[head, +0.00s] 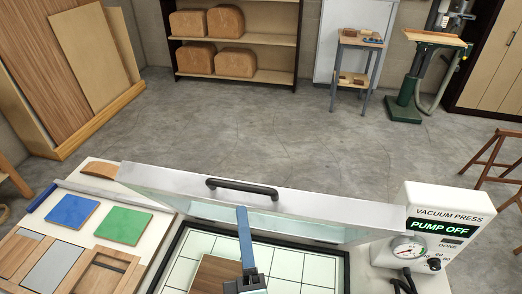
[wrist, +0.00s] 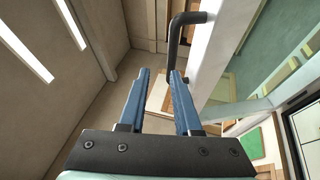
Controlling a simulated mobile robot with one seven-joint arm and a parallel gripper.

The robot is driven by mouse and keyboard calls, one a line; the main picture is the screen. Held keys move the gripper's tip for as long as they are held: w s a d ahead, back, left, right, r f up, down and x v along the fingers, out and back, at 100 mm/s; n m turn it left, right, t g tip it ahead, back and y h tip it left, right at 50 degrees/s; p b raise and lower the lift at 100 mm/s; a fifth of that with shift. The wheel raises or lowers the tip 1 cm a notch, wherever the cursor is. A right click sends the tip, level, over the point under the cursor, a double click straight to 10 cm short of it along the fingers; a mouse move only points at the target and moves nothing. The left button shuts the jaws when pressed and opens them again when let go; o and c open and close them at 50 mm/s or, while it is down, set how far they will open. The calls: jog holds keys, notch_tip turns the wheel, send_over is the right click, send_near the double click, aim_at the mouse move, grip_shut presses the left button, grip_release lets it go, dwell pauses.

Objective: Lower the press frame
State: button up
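The press frame (head: 300,207) is a pale metal frame with a translucent sheet, raised and tilted above the press bed (head: 190,252). Its black handle (head: 241,189) is on the top edge. The handle also shows in the wrist view (wrist: 173,45), just beyond my right finger's tip; I cannot tell if they touch. My gripper (wrist: 160,72) has two blue fingers with an empty gap between them. In the head view my gripper (head: 243,210) is just below the handle, and only one finger shows clearly. A brown wooden panel (head: 216,273) lies on the gridded bed, partly hidden by my gripper.
The control box (head: 446,228) at right reads PUMP OFF and carries a gauge (head: 408,250). A side table at left holds a blue square (head: 72,211), a green square (head: 123,225) and wooden pieces. Shelves and a drill-like machine (head: 411,90) stand far back. The floor between is clear.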

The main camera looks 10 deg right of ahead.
jog(key=shift+n, duration=0.5)
jog(key=p+x, duration=0.1)
jog(key=x, duration=0.3)
jog(key=f+p+x, duration=0.1)
jog(key=x, duration=0.2)
jog(key=f+p+x, duration=0.1)
jog(key=x, duration=0.3)
jog(key=shift+w+a, duration=0.3)
jog(key=shift+w, duration=0.35)
jog(key=shift+c, duration=0.3)
grip_shut()
